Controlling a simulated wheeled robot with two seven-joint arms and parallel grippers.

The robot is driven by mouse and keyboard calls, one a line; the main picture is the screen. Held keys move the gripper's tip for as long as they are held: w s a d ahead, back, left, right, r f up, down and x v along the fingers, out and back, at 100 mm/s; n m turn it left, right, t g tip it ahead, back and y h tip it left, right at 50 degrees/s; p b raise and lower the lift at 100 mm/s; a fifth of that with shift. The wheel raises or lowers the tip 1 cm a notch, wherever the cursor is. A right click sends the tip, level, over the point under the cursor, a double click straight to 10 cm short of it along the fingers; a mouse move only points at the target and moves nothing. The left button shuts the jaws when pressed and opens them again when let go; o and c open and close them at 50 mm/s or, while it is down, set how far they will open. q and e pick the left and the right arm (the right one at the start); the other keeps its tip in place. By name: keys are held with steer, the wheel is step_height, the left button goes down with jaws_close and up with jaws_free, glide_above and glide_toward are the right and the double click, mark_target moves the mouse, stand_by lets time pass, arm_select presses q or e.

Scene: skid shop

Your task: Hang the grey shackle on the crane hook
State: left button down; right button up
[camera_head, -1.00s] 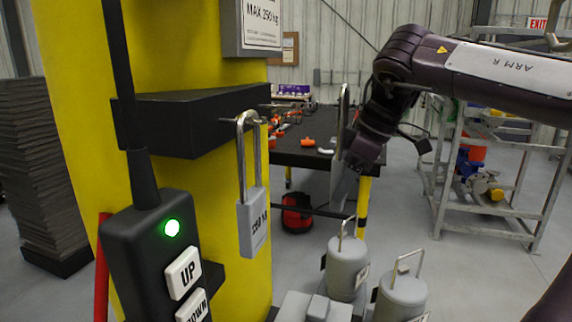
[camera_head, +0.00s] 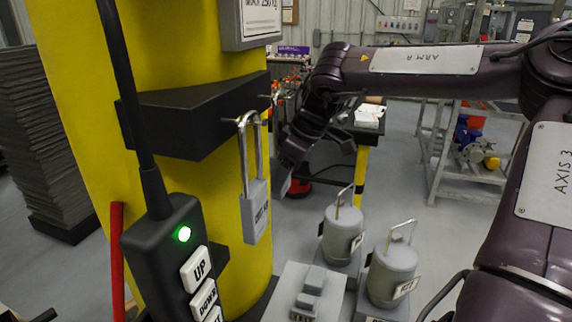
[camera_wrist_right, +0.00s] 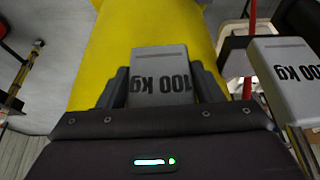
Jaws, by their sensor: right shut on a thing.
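My right gripper (camera_wrist_right: 162,92) is shut on a grey block-bodied shackle (camera_wrist_right: 158,70) marked 100 kg, in the right wrist view. In the head view the right gripper (camera_head: 290,165) is beside the yellow column, right of the black bracket. The held shackle's upright metal bow (camera_head: 275,112) shows above it; its body is largely hidden. Another grey shackle (camera_head: 255,212) hangs by its long bow from a peg on the bracket. It also shows at the right of the wrist view (camera_wrist_right: 285,72). I cannot make out a crane hook. My left gripper is not in view.
The black bracket (camera_head: 195,115) juts from the yellow column (camera_head: 75,90). A pendant with UP and DOWN buttons (camera_head: 165,255) hangs in front. Grey handled weights (camera_head: 343,235) (camera_head: 392,270) stand below right. A dark workbench and a metal rack (camera_head: 440,150) stand behind.

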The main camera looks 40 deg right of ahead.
steer(key=shift+s, duration=0.1)
steer(key=o, duration=0.8)
steer(key=shift+f, duration=0.15)
steer(key=shift+f+b, duration=0.2)
steer(key=shift+b, duration=0.3)
steer(key=b+v, duration=0.2)
steer(key=v, duration=1)
steer(key=shift+r, duration=0.15)
